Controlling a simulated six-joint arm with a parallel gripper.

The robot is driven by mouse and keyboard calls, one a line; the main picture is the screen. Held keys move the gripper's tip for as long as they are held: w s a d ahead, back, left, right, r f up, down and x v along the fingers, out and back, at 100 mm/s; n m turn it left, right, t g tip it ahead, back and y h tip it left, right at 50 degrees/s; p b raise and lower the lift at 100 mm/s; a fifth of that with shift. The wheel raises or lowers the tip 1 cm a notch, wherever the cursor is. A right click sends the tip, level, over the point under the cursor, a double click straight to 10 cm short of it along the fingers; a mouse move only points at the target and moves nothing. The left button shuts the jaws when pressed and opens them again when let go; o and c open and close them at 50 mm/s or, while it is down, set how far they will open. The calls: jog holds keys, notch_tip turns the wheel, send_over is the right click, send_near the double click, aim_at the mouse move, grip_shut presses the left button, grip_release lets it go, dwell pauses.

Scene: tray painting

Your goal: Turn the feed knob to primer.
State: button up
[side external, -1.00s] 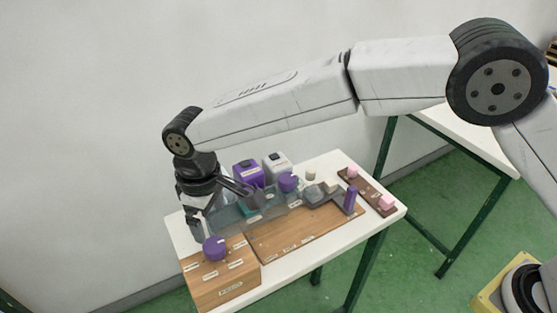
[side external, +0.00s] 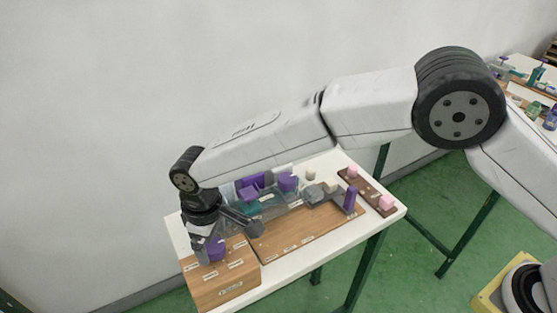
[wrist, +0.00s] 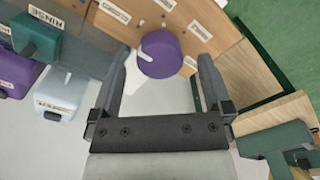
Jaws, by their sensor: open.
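The feed knob is a round purple knob (side external: 216,248) on top of a wooden box (side external: 225,290) at the table's near left corner. Pale labels stand around it; most are too small to read. In the wrist view the knob (wrist: 160,55) lies between my open fingertips, with clear gaps on both sides. My gripper (side external: 229,241) is low over the box, pointing down. In the wrist view my gripper (wrist: 163,62) holds nothing. Whether the fingertips reach down to the knob's height is hard to tell.
A wooden board (side external: 305,232) lies right of the box. Purple and grey items stand behind it, partly hidden by my arm. A purple upright peg (side external: 350,198) and a dark brown strip with pink blocks (side external: 386,202) are at the right. A RINSE label (wrist: 46,17) shows in the wrist view.

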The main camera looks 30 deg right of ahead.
jog(key=shift+f, duration=0.7)
jog(key=c, duration=1.3)
jog(key=shift+m, duration=0.3)
jog(key=m, duration=0.5)
jog(key=shift+m, duration=0.4)
jog(key=m, duration=0.5)
jog(key=shift+m, duration=0.3)
